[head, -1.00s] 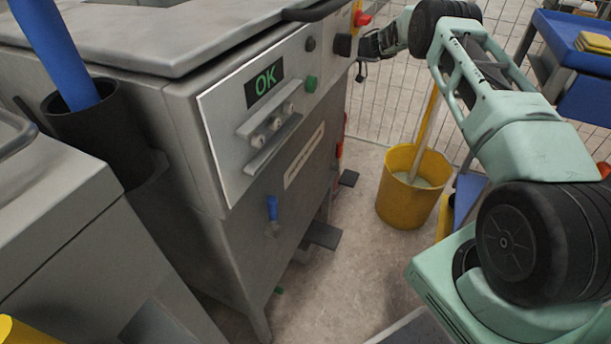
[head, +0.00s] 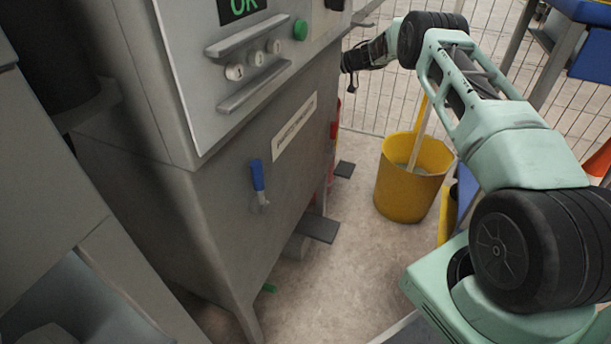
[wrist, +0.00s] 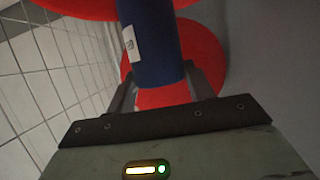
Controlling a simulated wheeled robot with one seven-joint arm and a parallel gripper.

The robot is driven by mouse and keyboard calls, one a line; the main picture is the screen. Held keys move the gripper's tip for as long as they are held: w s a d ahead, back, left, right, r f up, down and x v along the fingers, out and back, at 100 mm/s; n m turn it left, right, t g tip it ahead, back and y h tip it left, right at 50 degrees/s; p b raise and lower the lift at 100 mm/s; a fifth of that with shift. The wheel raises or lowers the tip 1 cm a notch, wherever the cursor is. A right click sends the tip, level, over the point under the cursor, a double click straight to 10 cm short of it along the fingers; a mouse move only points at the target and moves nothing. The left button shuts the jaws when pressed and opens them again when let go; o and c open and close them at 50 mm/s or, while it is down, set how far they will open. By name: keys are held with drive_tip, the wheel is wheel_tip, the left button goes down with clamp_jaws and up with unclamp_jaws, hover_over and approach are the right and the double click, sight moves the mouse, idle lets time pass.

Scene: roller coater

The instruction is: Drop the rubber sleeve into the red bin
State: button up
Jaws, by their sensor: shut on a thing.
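The rubber sleeve (wrist: 152,45) is a dark blue cylinder with a white label in the wrist view. My gripper (wrist: 165,92) is shut on it, with a finger on each side of its near end. In the head view my gripper (head: 352,61) is small and dark beside the machine's far edge, and the sleeve cannot be made out there. Beyond the sleeve in the wrist view is a round red surface (wrist: 206,55), with another red shape (wrist: 80,8) along the top edge. I cannot tell whether either is the red bin.
A grey machine (head: 190,210) with buttons and a blue-handled valve (head: 257,177) fills the left and middle. A yellow bucket (head: 400,197) with a pole in it stands on the floor below my arm. A wire fence (head: 376,100) runs behind. Blue shelving is at upper right.

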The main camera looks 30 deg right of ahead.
wheel_tip(320, 180, down, 6)
drive_tip(key=b, duration=0.5)
drive_tip(key=shift+r, duration=0.15)
drive_tip(key=o, duration=1.1)
drive_tip(key=shift+o, duration=0.2)
drive_tip(key=p+v, duration=0.7)
drive_tip(key=v, duration=1)
drive_tip(key=shift+s+r, duration=0.15)
drive_tip(key=shift+d, duration=0.1)
